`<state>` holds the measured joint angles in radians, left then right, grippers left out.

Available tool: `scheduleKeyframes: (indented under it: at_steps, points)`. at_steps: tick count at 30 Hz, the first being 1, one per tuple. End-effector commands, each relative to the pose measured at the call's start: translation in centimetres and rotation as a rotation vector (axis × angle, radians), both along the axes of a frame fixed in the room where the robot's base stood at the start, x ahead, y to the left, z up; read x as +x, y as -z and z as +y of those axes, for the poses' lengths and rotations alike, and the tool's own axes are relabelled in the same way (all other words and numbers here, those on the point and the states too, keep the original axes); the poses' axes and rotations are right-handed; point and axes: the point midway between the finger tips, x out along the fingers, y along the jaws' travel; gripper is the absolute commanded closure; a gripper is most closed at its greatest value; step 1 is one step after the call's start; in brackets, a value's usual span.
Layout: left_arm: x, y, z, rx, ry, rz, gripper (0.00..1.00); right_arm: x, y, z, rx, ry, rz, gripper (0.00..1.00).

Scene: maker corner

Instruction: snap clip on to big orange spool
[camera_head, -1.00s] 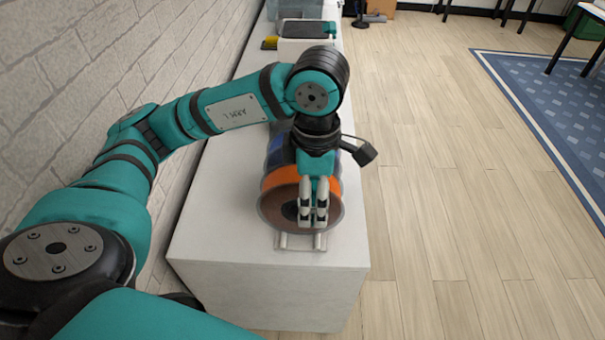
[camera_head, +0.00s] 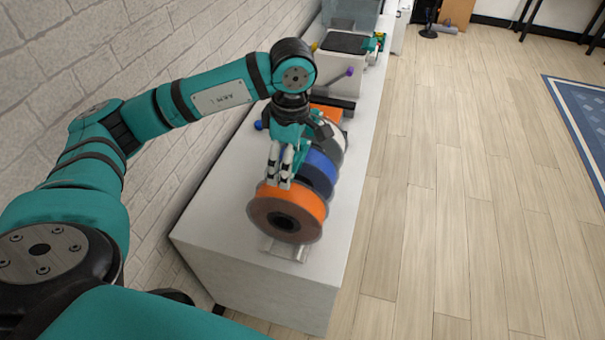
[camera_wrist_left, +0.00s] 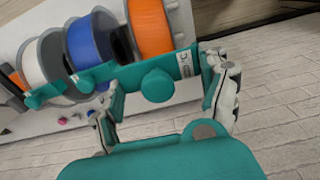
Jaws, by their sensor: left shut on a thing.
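The big orange spool (camera_head: 290,207) is the nearest in a row of spools on a rack on the white cabinet. It also shows at the top of the left wrist view (camera_wrist_left: 152,25). My left gripper (camera_head: 279,180) points down over the upper left of the orange spool's rim. Contact with the rim cannot be told. In the wrist view, my left gripper (camera_wrist_left: 167,75) is shut on a teal clip (camera_wrist_left: 157,86), a bar with a round knob that spans between the fingers. The clip is mostly hidden in the head view. My right gripper is out of view.
A blue spool (camera_head: 319,172) and a white spool (camera_head: 333,142) stand behind the orange one. A white machine (camera_head: 341,70) stands farther back. A brick wall (camera_head: 150,50) is close on the left; the floor right is clear.

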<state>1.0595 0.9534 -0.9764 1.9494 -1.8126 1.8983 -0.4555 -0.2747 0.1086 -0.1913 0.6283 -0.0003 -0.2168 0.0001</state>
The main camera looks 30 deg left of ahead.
Motion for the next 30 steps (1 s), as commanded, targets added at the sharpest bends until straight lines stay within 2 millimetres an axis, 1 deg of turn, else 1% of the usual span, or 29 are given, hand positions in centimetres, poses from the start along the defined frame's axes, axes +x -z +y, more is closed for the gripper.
scheduleKeyframes:
  at_steps: [1, 3, 5, 9, 13, 16, 19, 22, 26, 30]
  points:
    - [0.2, -0.2, 0.5, 0.005, 0.008, 0.003, 0.4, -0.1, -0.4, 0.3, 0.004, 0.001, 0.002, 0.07]
    - [0.4, -0.1, 0.9, 0.007, 0.017, 0.003, 0.4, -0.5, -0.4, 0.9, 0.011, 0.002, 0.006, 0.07]
    - [0.4, 0.2, 1.0, 0.008, 0.021, 0.004, 0.4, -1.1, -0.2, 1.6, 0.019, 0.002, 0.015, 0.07]
    - [0.4, 0.8, 1.0, 0.008, 0.022, 0.004, 0.4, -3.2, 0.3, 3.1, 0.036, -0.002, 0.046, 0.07]
    - [0.4, 1.8, 1.0, 0.009, 0.022, 0.005, 0.4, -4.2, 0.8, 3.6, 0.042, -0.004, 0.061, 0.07]
    - [0.3, 2.7, 1.0, 0.009, 0.021, 0.005, 0.4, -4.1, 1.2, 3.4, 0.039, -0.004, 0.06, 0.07]
    - [0.3, 3.7, 1.0, 0.008, 0.021, 0.005, 0.4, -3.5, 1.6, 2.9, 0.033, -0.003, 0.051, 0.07]
    - [0.4, 4.9, 1.0, 0.008, 0.021, 0.003, 0.4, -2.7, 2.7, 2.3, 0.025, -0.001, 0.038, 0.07]
    - [0.4, 5.6, 1.0, 0.007, 0.021, 0.003, 0.4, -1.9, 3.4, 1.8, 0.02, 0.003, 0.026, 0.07]
    - [0.4, 5.7, 1.0, 0.007, 0.021, 0.003, 0.4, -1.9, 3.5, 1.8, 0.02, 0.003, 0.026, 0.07]
